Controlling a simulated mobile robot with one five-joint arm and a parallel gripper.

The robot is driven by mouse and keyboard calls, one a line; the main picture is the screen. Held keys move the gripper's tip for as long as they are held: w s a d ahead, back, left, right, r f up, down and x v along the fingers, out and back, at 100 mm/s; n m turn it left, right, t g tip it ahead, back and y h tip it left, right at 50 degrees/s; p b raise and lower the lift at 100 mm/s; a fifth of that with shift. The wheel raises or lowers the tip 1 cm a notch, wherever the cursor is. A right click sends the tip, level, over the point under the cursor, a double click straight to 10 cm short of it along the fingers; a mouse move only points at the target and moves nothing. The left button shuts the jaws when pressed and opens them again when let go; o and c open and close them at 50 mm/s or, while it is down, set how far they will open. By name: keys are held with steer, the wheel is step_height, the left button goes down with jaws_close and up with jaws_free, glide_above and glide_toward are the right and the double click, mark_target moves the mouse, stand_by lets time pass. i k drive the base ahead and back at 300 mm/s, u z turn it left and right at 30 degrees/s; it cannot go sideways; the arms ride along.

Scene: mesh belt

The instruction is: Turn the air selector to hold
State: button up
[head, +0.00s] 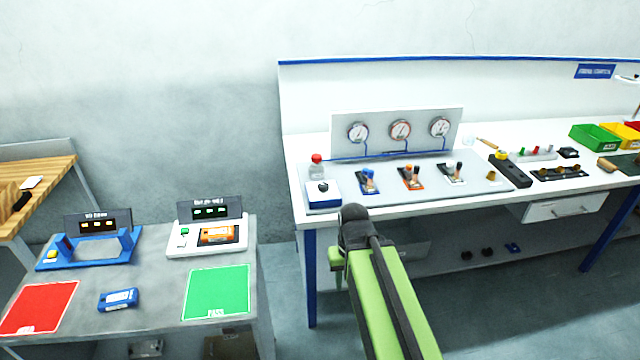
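The air panel is a grey plate (440,182) on the white bench, with three round gauges (400,130) on an upright board behind it. A white and blue box (322,194) with a dark knob on top stands at the plate's left end. No label shows which is the air selector, and its setting cannot be read.
A red-capped bottle (317,166) stands behind the box. A black and yellow unit (510,168) and coloured bins (596,136) are to the right. A lower grey table (150,270) at left carries testers and red and green mats. Floor shows between the tables.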

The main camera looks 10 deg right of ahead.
mark_target(323, 187)
steer(key=z, duration=0.05)
steer(key=i, duration=1)
steer(key=u, duration=0.1)
